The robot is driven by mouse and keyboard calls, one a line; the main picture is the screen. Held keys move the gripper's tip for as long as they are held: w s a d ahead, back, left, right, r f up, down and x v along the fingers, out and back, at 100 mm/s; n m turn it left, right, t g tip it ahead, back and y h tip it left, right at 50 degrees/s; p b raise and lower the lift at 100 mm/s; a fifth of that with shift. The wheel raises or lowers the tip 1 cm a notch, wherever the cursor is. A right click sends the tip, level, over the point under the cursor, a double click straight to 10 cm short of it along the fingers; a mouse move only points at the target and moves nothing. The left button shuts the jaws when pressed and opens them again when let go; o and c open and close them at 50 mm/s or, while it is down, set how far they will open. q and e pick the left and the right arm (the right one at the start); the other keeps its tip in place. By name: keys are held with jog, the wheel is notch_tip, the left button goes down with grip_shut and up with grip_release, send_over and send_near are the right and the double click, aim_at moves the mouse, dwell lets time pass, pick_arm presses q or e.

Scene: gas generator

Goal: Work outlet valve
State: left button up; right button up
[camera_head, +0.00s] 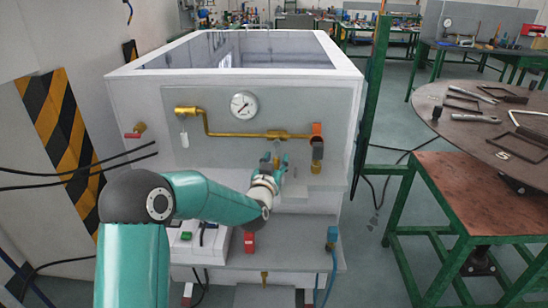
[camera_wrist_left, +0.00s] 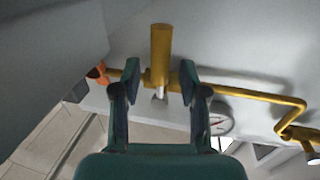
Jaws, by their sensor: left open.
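The generator's front panel (camera_head: 200,110) carries a brass pipe (camera_head: 235,134) with a fitting near its middle (camera_head: 280,134). An orange-handled valve (camera_head: 317,130) sits at the pipe's right end, above a brass end piece (camera_head: 316,152). I cannot tell which part is the outlet valve. My left gripper (camera_head: 275,165) is just below the middle fitting. In the left wrist view, the gripper (camera_wrist_left: 158,75) is open, with a brass cylinder (camera_wrist_left: 161,45) beyond and between its fingertips. I cannot tell whether they touch. Orange also shows at left there (camera_wrist_left: 97,72). My right gripper is not visible.
A gauge (camera_head: 244,104) is above the pipe. A red handle (camera_head: 132,135) is at the panel's left. A ledge below holds a red part (camera_head: 249,241) and a blue valve (camera_head: 332,238).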

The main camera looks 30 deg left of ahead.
pick_arm(q)
jog(key=shift+w+a, duration=0.15)
jog(key=shift+w, duration=0.2)
grip_shut()
